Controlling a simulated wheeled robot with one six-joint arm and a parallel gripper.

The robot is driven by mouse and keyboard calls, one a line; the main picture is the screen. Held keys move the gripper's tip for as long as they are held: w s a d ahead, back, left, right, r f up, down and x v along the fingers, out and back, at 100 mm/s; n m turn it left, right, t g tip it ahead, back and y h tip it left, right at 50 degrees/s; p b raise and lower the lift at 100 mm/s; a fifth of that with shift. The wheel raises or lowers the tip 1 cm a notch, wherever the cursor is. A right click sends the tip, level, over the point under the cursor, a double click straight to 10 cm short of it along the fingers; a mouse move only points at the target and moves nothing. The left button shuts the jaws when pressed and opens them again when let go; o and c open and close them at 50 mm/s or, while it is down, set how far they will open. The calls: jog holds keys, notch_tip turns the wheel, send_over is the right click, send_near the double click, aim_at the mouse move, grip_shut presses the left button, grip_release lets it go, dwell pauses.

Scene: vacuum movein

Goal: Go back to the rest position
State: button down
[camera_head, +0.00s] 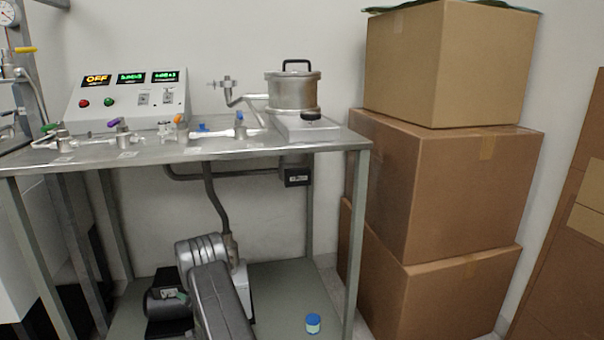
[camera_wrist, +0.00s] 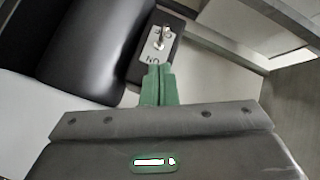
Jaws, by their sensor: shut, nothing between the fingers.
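My gripper (camera_wrist: 158,72) shows in the wrist view with its two green fingers together and nothing between them. Just beyond the fingertips is a metal toggle switch (camera_wrist: 162,36) on a pale plate with a label by the fingers, apparently an upside-down "ON". The plate is on a black machine body (camera_wrist: 95,45). I cannot tell which way the lever is set or whether the fingers touch the plate. In the head view my grey and black arm reaches in under the steel table (camera_head: 343,150); my gripper cannot be made out there.
A control box (camera_head: 130,95) showing "OFF", a row of valves and a metal chamber (camera_head: 293,95) stand on the table. A blue-capped jar (camera_head: 313,323) stands on the lower shelf (camera_head: 275,275). Stacked cardboard boxes (camera_head: 465,195) stand right of the table. A hose (camera_head: 213,195) hangs below the tabletop.

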jog(key=p+v, duration=0.3)
jog(key=v, duration=0.4)
jog(key=shift+s+d, duration=0.2)
jog(key=shift+d, duration=0.2)
